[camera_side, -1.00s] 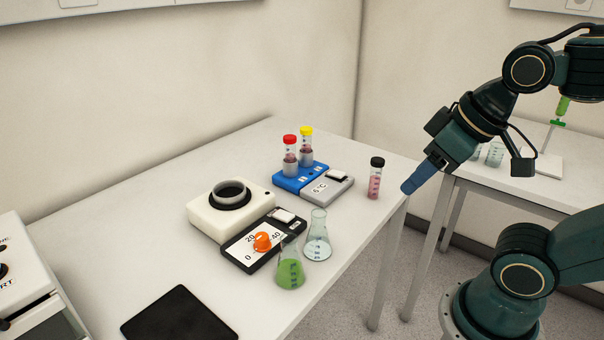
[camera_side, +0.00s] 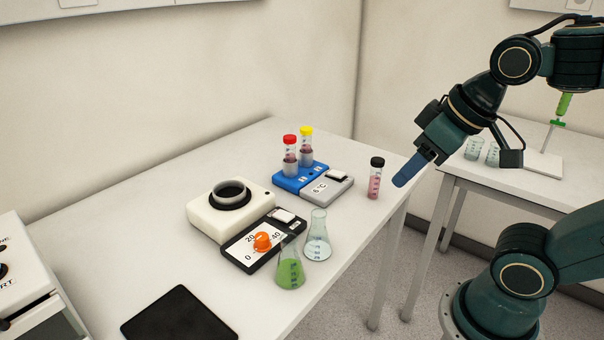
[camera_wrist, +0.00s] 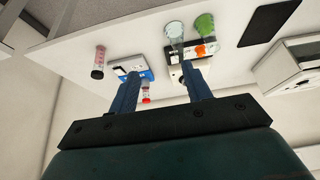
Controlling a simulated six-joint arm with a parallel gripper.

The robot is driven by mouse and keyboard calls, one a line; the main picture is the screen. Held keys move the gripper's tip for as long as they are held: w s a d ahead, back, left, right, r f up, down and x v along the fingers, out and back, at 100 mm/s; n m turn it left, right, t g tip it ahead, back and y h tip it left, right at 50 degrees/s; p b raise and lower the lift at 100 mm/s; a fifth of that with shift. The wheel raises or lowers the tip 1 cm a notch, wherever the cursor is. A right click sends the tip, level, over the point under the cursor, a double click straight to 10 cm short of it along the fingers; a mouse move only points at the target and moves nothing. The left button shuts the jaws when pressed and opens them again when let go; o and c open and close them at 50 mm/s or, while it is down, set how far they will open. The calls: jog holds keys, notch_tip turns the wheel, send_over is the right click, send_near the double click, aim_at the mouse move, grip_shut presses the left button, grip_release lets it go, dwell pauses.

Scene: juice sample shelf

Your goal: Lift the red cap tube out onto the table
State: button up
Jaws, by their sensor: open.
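The red cap tube (camera_side: 290,151) stands upright in a holder of the blue and grey cooling block (camera_side: 336,188). Its red cap shows in the wrist view (camera_wrist: 146,99), just right of one finger. A yellow cap tube (camera_side: 306,142) stands in the holder beside it. A black cap tube (camera_side: 375,180) stands upright on the table, right of the block; it also shows in the wrist view (camera_wrist: 98,64). My gripper (camera_side: 402,183) is in the air to the right of the black cap tube, clear of the red cap tube. It is open and empty; both fingers show apart in the wrist view (camera_wrist: 163,76).
A white stirrer or heater (camera_side: 212,219) with a black and white panel and orange knob stands left of the block. A green flask (camera_side: 290,272) and a clear flask (camera_side: 318,240) stand near the front edge. A black tablet (camera_side: 180,316) lies at front left. Bare table (camera_side: 345,230) shows before the block.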

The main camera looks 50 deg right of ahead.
jog(key=w+d+r, duration=0.1)
jog(key=w+r, duration=0.1)
jog(key=w, duration=0.5)
jog(key=t, duration=0.1)
send_near(293, 138)
jog(key=x, duration=0.3)
jog(key=shift+f, duration=0.15)
jog(key=shift+x, duration=4.45)
jog(key=shift+w, duration=0.1)
jog(key=shift+c, duration=0.4)
